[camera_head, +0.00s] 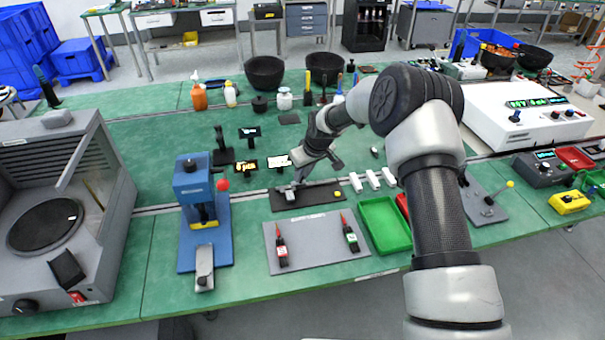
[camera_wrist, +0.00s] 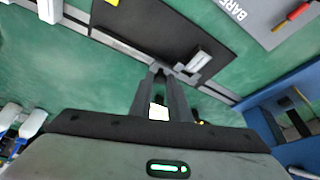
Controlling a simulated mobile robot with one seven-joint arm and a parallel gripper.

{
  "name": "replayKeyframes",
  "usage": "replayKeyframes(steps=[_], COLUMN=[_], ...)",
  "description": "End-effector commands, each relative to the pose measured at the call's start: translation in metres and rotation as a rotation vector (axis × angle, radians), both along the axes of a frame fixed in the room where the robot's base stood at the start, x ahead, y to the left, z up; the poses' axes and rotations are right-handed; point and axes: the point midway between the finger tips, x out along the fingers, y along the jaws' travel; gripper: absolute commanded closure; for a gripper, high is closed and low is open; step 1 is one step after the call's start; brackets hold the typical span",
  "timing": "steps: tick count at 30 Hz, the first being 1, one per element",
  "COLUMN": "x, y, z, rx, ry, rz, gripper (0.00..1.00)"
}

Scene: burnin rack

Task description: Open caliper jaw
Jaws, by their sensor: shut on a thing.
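The caliper (camera_head: 289,194) is a small light-grey tool at the left end of a dark mat (camera_head: 325,196). In the wrist view its pale metal part (camera_wrist: 198,61) lies at the mat's edge. My gripper (camera_head: 294,181) is low over the mat's left end, at the caliper. In the wrist view the fingers of my gripper (camera_wrist: 162,72) come close together at their tips, beside the pale part, shut on a small part of the caliper. The fingers hide most of that part, and I cannot tell how wide the caliper's jaws stand.
A grey mat (camera_head: 310,255) with two red-tipped tools lies in front. A green tray (camera_head: 384,226) and white blocks (camera_head: 372,180) stand to the right, a blue press (camera_head: 194,215) to the left.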

Motion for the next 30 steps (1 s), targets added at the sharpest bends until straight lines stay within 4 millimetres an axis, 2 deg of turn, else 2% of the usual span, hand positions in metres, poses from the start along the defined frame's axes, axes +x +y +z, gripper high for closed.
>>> replayKeyframes(steps=[8, 14, 15, 18, 26, 30], x=[0.004, 0.003, 0.003, 0.003, 0.004, 0.002], y=[-0.013, -0.013, -0.013, -0.013, -0.013, -0.015], z=[-0.003, 0.000, 0.000, 0.000, 0.000, 0.007], rx=[0.000, -0.001, -0.001, -0.001, -0.001, 0.000], ry=[-0.001, 0.001, 0.001, 0.001, 0.001, -0.001], rz=[-0.001, 0.000, 0.000, 0.000, 0.000, 0.000], gripper=[1.00, 1.00, 0.82, 0.65, 0.65, 0.65])
